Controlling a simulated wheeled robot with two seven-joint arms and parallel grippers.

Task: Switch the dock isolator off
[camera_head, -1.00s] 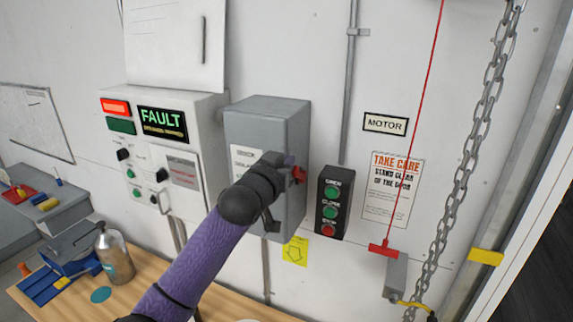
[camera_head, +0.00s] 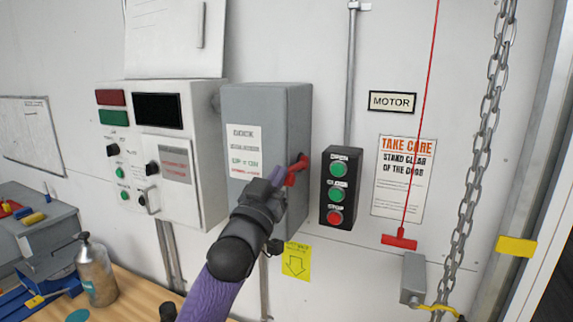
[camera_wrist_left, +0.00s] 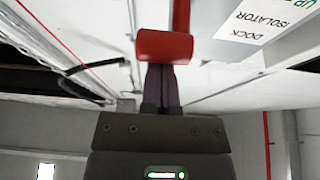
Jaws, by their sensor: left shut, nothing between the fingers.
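The dock isolator (camera_head: 266,105) is a grey wall box with a white label reading "UP = ON". Its red handle (camera_head: 299,166) is on the box's right side and slants down toward my gripper. My left gripper (camera_head: 279,174) is shut and empty, with its purple fingertips right at the handle's end. In the left wrist view the red handle (camera_wrist_left: 165,46) lies across the tips of the shut fingers (camera_wrist_left: 160,75). I cannot tell whether they touch. My right gripper is not in view.
A control panel (camera_head: 206,150) with a dark display (camera_head: 158,110) is left of the isolator. A push-button box (camera_head: 340,188), a red pull cord (camera_head: 400,240) and a hanging chain (camera_head: 465,200) are to the right. A bottle (camera_head: 95,272) stands on the wooden bench below.

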